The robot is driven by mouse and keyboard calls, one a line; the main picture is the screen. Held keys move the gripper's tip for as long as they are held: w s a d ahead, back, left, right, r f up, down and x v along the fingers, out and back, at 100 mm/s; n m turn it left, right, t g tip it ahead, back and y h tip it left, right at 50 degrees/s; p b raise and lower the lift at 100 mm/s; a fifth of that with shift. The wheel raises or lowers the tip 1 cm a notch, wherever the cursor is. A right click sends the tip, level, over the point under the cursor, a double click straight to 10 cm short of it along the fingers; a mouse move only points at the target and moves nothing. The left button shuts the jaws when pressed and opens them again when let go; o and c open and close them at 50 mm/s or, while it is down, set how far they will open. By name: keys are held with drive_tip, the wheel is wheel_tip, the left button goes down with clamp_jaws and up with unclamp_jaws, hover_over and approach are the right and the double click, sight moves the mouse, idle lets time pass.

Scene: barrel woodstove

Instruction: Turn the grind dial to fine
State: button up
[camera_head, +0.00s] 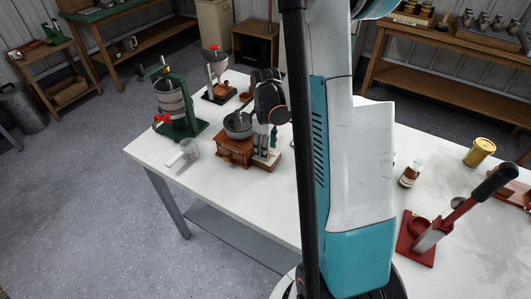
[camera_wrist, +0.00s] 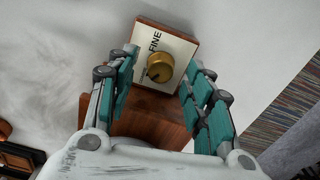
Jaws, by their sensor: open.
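The grind dial (camera_wrist: 160,68) is a round brass knob on a cream plate (camera_wrist: 180,45) set on a wooden block, seen in the wrist view. The word FINE is printed above it; smaller lettering to its left is too small to read. A dark mark shows at the knob's lower left. My gripper (camera_wrist: 162,60) is open, with its teal-padded fingers on either side of the dial and gaps between them and the knob. In the head view, my gripper (camera_head: 270,120) is over the wooden grinder (camera_head: 235,150) with its metal bowl. I cannot make out the dial there.
A red lever press (camera_head: 425,235), a brown bottle (camera_head: 410,174) and a yellow tin (camera_head: 479,152) stand at the right. The white table's front left is clear.

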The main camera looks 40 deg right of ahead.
drive_tip(key=shift+f, duration=0.75)
drive_tip(key=c, duration=1.1)
drive_tip(key=shift+m, duration=0.3)
drive_tip(key=m, duration=0.3)
drive_tip(key=shift+m+b, duration=0.3)
drive_tip(key=shift+b, duration=0.1)
drive_tip(key=shift+m, duration=2.3)
